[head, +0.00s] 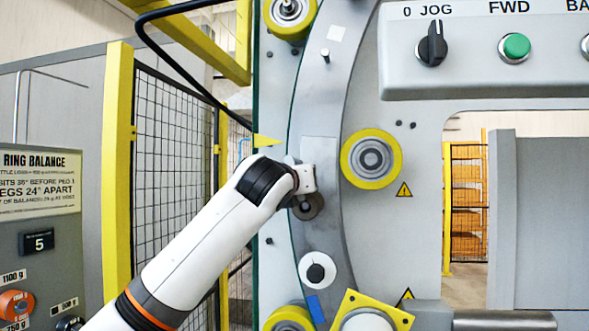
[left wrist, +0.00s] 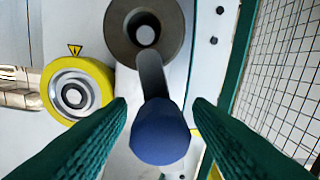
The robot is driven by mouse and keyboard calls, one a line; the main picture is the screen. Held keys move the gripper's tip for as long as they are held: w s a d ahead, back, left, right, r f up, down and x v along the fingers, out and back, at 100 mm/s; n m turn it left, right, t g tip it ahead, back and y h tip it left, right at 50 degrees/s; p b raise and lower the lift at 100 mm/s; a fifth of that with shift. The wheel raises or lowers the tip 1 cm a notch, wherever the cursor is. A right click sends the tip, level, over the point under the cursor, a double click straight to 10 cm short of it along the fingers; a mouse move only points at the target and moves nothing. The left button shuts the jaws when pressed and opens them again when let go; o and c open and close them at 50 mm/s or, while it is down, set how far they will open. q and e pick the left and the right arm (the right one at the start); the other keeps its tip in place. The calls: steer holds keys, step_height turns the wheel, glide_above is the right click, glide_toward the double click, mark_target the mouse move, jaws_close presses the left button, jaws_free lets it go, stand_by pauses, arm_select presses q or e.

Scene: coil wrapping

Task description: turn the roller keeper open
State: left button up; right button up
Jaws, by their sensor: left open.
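The roller keeper shows in the left wrist view as a grey lever (left wrist: 151,77) with a blue knob (left wrist: 160,134) at its near end. Its far end meets a dark grey round hub (left wrist: 122,38) on the pale machine face. My left gripper (left wrist: 160,104) is open, its green ribbed fingers either side of the knob. A gap shows on both sides, and I see no contact. In the head view my left arm reaches up to the curved ring and hides the gripper's fingers and the keeper. My right gripper is not in view.
A yellow-rimmed roller (head: 371,159) sits right of my left wrist; a yellow-rimmed wheel also shows in the left wrist view (left wrist: 76,91). A control panel (head: 480,50) is at upper right. A mesh fence (head: 172,140) stands left.

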arm_select(q)
steer(key=shift+w+d, duration=0.15)
steer(key=shift+w, duration=0.35)
steer(key=shift+c, duration=0.2)
jaws_close()
